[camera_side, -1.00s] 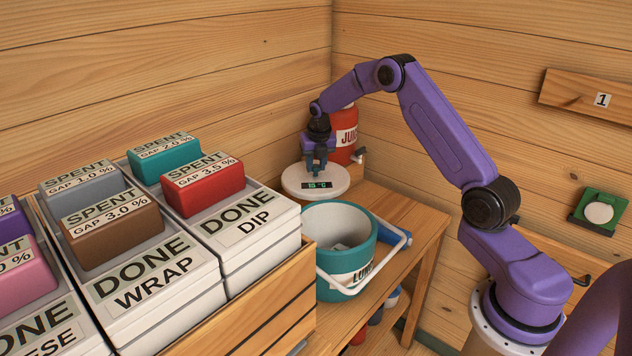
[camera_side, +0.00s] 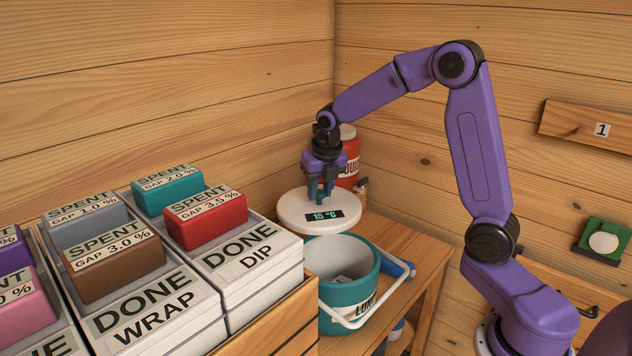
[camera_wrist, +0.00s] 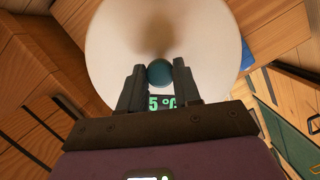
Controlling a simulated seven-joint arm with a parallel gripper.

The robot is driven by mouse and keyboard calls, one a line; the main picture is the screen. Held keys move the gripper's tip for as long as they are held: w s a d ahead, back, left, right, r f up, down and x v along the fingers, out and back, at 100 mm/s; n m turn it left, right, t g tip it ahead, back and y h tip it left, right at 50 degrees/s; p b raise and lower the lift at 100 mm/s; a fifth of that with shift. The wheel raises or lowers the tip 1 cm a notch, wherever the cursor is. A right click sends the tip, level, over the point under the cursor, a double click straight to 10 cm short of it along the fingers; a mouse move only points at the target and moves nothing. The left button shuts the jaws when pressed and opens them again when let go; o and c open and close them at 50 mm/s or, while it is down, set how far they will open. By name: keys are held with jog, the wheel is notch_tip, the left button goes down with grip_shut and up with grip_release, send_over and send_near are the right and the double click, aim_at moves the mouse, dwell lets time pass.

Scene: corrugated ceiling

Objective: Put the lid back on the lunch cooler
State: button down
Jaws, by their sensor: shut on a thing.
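The lid (camera_side: 292,212) is a round white disc with a small display reading 15 °C and a teal knob that shows in the wrist view (camera_wrist: 160,72). My gripper (camera_side: 320,196) is shut on the knob from above, and the lid looks about level. The cooler's white handle (camera_side: 352,322) hangs at the front.
A red bottle (camera_side: 348,165) stands behind the lid near the wall. A blue item (camera_side: 400,268) lies right of the cooler on the wooden shelf (camera_side: 408,240). Left of the cooler is a wooden crate (camera_side: 290,325) with labelled white boxes and coloured blocks.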

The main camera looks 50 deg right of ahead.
jog(key=n, duration=0.1)
send_over(340, 227)
jog(key=w, duration=0.2)
jog(key=shift+s+d+r, duration=0.15)
jog(key=shift+s+r, duration=0.05)
jog(key=shift+r, duration=0.1)
jog(key=shift+s+f, duration=0.1)
jog(key=shift+s, duration=0.5)
jog(key=shift+f, duration=3.15)
jog(key=shift+f, duration=0.2)
jog(key=shift+c, duration=1.1)
grip_release()
jog(key=shift+r, duration=3.55)
